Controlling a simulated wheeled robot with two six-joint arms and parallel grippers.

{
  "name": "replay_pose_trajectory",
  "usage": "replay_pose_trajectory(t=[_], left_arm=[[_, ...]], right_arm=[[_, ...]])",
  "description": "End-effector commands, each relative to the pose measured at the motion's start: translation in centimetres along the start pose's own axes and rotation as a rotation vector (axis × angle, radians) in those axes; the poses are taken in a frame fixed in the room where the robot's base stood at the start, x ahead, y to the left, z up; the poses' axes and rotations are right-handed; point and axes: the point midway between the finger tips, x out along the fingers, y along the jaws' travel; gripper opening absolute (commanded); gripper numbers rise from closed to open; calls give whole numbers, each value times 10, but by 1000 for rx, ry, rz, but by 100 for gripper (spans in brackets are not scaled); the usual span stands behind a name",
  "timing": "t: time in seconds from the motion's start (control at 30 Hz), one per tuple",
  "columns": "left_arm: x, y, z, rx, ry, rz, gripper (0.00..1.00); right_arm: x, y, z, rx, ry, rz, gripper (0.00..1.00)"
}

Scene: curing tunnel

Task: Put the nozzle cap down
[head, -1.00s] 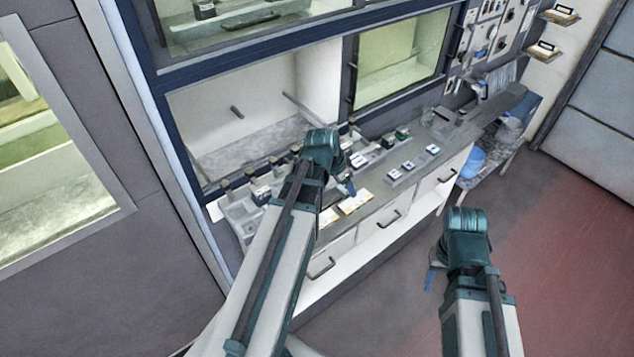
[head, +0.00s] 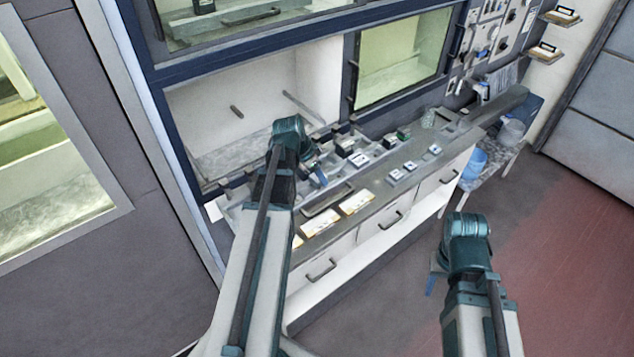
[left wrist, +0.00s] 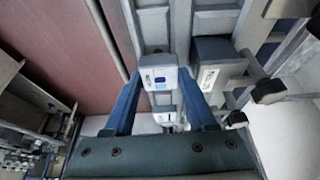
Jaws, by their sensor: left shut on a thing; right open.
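My left gripper (head: 319,177) is over the counter (head: 385,185) in front of the open tunnel bay. In the left wrist view its two blue fingers (left wrist: 160,78) close on the sides of a small pale block with a blue mark, which I take to be the nozzle cap (left wrist: 158,73). In the head view the held cap cannot be made out. A similar small pale piece (left wrist: 166,117) shows between the fingers, nearer the palm. My right gripper (head: 431,284) is open, low over the floor, right of the counter, mostly hidden by its wrist.
Small pale blocks (head: 410,166) stand apart on the counter. Dark blocks (head: 345,146) stand behind them. Yellow-white cards (head: 356,202) lie near the front edge. A blue container (head: 477,160) stands at the right end. Bare counter lies between the cards and blocks.

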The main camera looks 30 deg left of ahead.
Motion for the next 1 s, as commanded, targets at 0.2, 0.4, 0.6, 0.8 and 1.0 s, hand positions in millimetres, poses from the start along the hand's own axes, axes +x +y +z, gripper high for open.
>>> replay_pose_trajectory(t=[0.2, 0.4, 0.6, 0.8, 1.0], left_arm=[[18, 0, 7, 0, 0, 0, 0], [16, 0, 6, 0, 0, 0, 0], [18, 0, 7, 0, 0, 0, 69], [18, 0, 7, 0, 0, 0, 69], [9, 1, 5, -1, 0, -1, 69]], right_arm=[[19, -1, -1, -10, 1, 1, 50], [17, -1, -1, -10, 1, 1, 50], [19, -2, -1, -10, 1, 1, 50], [19, -2, -1, -10, 1, 1, 50], [10, -1, -1, -8, 1, 1, 50]])
